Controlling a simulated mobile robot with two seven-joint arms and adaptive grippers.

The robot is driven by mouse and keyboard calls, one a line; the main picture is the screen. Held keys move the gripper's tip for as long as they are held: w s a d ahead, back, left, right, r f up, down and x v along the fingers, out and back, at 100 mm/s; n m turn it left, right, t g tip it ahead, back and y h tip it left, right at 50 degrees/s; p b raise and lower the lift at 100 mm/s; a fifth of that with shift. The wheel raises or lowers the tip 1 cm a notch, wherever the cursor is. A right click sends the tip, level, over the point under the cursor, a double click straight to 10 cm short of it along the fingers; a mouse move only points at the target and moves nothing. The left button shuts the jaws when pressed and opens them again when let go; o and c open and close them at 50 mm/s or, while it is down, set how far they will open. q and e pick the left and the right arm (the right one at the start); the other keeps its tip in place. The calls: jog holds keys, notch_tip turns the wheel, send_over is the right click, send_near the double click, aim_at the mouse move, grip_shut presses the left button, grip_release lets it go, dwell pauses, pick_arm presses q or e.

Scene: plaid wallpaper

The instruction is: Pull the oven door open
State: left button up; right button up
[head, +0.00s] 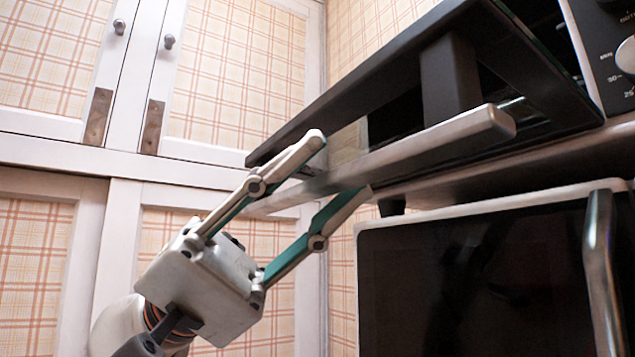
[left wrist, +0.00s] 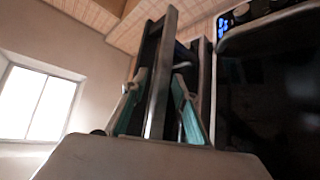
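The oven (head: 615,60) is at the upper right of the head view, with a dark front and light dials. Its dark-framed door (head: 375,75) stands open, tilted out from the body, with a gap showing behind it. A long grey bar handle (head: 430,145) is fixed to the door by a dark bracket. My left gripper (head: 340,167) has its fingers spread on either side of the handle's left part. In the left wrist view the handle (left wrist: 159,85) passes between the fingers, with space beside it; firm contact is not visible. My right gripper is not in view.
A second appliance with a black glass front (head: 470,280) and a vertical metal handle (head: 603,270) sits just below the oven. White cupboards (head: 140,90) with plaid panels line the left. A window (left wrist: 38,103) shows at left in the wrist view.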

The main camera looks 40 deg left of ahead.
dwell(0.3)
pick_arm(q)
jog(key=v, duration=1.2)
dwell(0.3)
